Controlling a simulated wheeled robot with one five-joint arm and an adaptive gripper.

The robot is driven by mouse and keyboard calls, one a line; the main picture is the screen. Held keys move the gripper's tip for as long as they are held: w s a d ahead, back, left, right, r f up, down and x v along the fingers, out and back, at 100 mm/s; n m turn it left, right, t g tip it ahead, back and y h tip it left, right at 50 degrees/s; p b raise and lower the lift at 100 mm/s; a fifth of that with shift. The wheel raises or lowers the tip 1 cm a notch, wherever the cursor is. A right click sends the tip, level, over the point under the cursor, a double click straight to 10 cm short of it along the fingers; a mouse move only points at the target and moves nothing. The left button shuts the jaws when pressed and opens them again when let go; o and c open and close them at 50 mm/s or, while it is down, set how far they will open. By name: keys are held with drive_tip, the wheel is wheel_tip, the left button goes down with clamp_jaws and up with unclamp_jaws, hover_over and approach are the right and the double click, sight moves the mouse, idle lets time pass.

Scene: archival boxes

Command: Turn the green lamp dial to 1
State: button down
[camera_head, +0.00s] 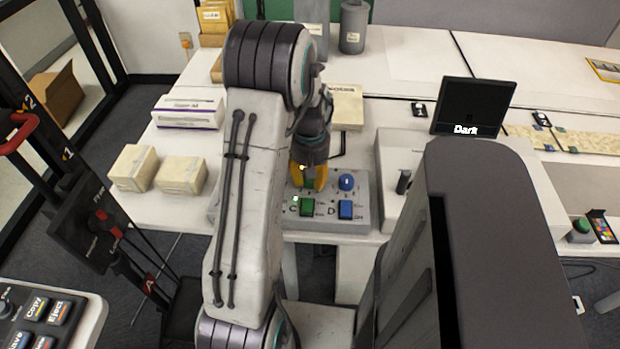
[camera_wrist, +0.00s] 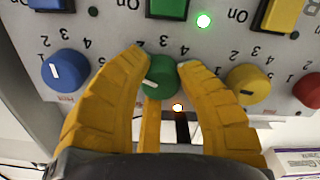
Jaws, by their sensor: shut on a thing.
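The green dial (camera_wrist: 163,76) sits on the grey control panel (camera_wrist: 120,25), which appears upside down in the wrist view. Its white mark points left and slightly down in that view. I cannot tell for sure which number it meets. My gripper (camera_wrist: 162,68) has its yellow fingers closed around the dial's sides. In the head view my gripper (camera_head: 309,181) is over the panel's upper row, and the dial is mostly hidden between the fingers. A green switch (camera_head: 307,207) and a small lit green light (camera_wrist: 203,20) are beside each other on the panel.
A blue dial (camera_wrist: 65,70) and a yellow dial (camera_wrist: 248,84) flank the green one closely. A blue switch (camera_head: 345,209) is on the panel. A black screen (camera_head: 473,107) reads "Dark". White boxes (camera_head: 182,175) stand on the table to the left.

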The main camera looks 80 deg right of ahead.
drive_tip(key=shift+a+f+n, duration=0.1)
drive_tip(key=shift+n, duration=1.4)
drive_tip(key=c, duration=0.8)
unclamp_jaws()
wheel_tip(320, 180, up, 12)
idle(0.4)
